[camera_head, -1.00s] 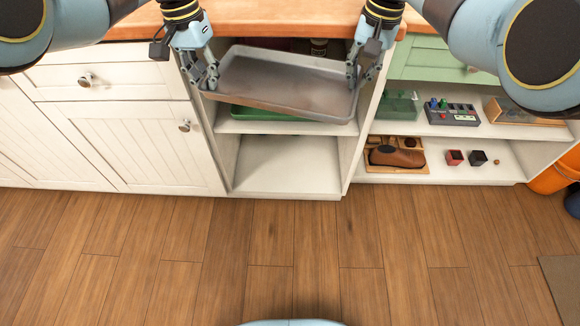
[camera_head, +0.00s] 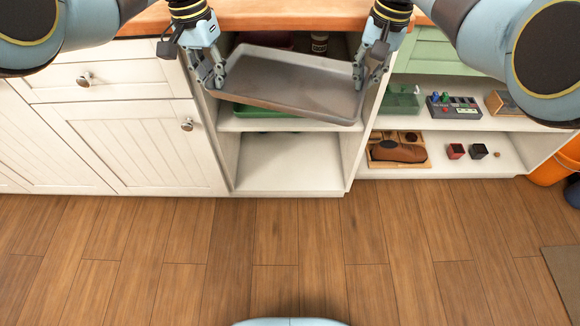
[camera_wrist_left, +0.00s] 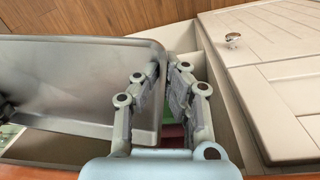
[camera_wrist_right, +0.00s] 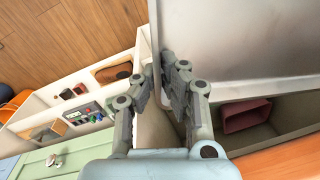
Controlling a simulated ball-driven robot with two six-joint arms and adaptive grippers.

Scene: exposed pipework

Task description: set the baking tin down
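The baking tin (camera_head: 290,82) is a grey metal rectangular tray held between my two grippers in front of the open cabinet, tilted with its right side lower. My left gripper (camera_head: 217,80) is shut on the tin's left rim; the left wrist view shows its fingers (camera_wrist_left: 163,75) on either side of the tin's edge (camera_wrist_left: 80,85). My right gripper (camera_head: 360,78) is shut on the right rim; the right wrist view shows its fingers (camera_wrist_right: 155,75) at the tin's wall (camera_wrist_right: 235,40).
The cabinet's upper shelf (camera_head: 232,122) holds a green item (camera_head: 262,111), partly hidden below the tin. The lower shelf (camera_head: 288,162) is empty. A dark red container (camera_wrist_right: 245,115) stands inside. Right shelves hold a shoe brush set (camera_head: 398,150) and small boxes. White doors (camera_head: 130,140) close the left.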

